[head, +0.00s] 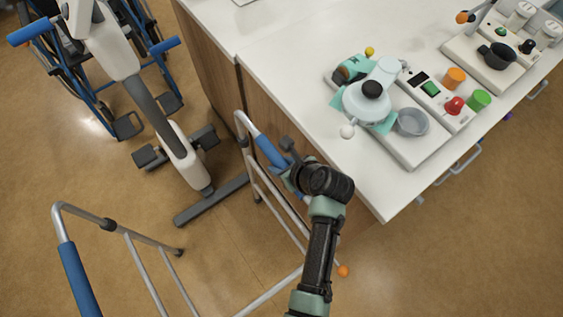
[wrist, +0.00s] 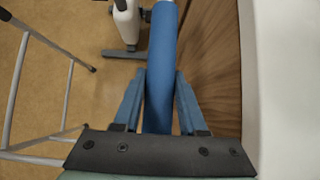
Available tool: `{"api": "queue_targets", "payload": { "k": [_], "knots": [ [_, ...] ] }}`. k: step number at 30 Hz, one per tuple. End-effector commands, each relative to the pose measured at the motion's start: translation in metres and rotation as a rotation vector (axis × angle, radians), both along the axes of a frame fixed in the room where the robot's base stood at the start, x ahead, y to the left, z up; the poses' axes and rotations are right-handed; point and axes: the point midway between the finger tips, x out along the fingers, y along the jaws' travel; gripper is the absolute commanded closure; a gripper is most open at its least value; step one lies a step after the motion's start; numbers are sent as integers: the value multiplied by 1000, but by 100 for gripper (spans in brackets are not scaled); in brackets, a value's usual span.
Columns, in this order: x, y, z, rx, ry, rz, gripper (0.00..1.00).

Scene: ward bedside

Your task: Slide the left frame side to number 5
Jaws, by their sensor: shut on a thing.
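A grey metal walking frame has two sides, each with a blue grip. The frame side at the left of the head view (head: 147,241) stands apart from my gripper, its blue grip (head: 80,280) cut by the lower edge. The other side (head: 242,120) stands beside the cabinet. My gripper (head: 287,172) is shut on this side's blue grip (head: 268,149). In the wrist view my gripper's two blue fingers (wrist: 159,88) lie on either side of the blue grip (wrist: 162,45). No number 5 is readable in either view.
The white-topped cabinet (head: 290,45) is close to the right of the held grip. A pedal machine (head: 178,140) stands behind the frame, with a wheelchair (head: 60,60) at the back left. An orange knob (head: 343,271) shows near my arm. Floor between the frame sides is clear.

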Motion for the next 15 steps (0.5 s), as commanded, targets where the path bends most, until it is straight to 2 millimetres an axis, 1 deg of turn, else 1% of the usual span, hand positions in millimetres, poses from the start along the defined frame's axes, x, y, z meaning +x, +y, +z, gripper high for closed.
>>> {"api": "queue_targets", "payload": {
  "k": [1, 15],
  "knots": [
    [2, 1, 8, 1, -8, 2, 100],
    [3, 1, 29, 1, -10, 3, 100]
  ]
}}
